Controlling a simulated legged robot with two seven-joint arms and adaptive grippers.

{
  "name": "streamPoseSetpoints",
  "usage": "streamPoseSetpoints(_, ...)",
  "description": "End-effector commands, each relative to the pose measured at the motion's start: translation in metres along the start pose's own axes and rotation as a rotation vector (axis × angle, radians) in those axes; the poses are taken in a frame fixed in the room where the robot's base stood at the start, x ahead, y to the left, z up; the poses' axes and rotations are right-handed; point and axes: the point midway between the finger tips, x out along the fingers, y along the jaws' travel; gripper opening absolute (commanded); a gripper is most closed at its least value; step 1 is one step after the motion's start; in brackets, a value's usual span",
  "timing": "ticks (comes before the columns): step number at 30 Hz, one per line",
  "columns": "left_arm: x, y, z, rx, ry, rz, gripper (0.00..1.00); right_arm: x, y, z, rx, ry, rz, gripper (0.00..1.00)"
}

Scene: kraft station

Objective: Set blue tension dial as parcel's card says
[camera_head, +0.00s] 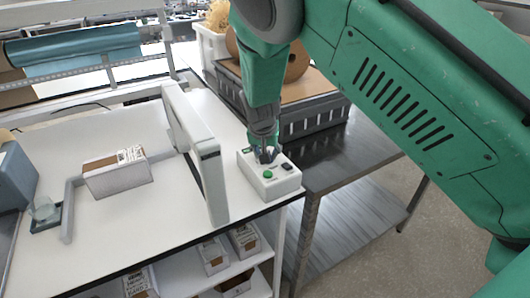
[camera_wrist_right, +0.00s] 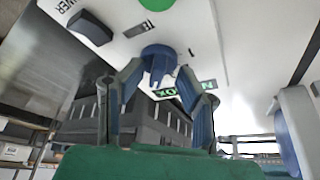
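The blue tension dial (camera_wrist_right: 158,55) is on a white control box (camera_head: 262,183) at the bench's right edge. My right gripper (camera_head: 266,155) points down at this box and hides the dial in the head view. In the right wrist view, the fingers of my right gripper (camera_wrist_right: 160,82) stand either side of the dial; I cannot tell whether they touch it. A parcel (camera_head: 118,178) lies on the white bench at left. Its printed card (camera_head: 130,155) is too small to read. My left gripper is not in view.
A green button (camera_head: 267,174) and a dark switch (camera_head: 287,166) are close to my right gripper. A white upright frame (camera_head: 205,160) stands left of the box. A grey crate (camera_head: 310,118) is behind on a metal table (camera_head: 350,155).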

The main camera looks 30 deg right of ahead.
Motion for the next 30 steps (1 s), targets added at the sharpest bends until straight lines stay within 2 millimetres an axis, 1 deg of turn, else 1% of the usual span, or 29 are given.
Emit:
streamPoseSetpoints(8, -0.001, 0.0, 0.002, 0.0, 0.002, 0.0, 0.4, -0.002, 0.001, 0.0, 0.0, 0.001, 0.0, 0.31)
streamPoseSetpoints(11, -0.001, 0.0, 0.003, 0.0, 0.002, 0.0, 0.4, -0.011, 0.0, -0.001, 0.0, 0.002, -0.001, 0.31)
streamPoseSetpoints(18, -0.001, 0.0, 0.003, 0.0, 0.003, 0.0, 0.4, -0.051, -0.001, 0.0, -0.001, 0.003, -0.001, 0.31)
streamPoseSetpoints(21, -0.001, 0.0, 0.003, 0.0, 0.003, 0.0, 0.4, -0.064, -0.001, 0.0, -0.001, 0.002, -0.001, 0.31)
streamPoseSetpoints(24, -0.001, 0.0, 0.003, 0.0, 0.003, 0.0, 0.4, -0.072, -0.002, 0.0, -0.001, 0.001, 0.0, 0.31)
streamPoseSetpoints(30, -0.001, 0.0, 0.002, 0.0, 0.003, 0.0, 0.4, -0.074, -0.002, 0.0, -0.001, 0.0, 0.001, 0.31)
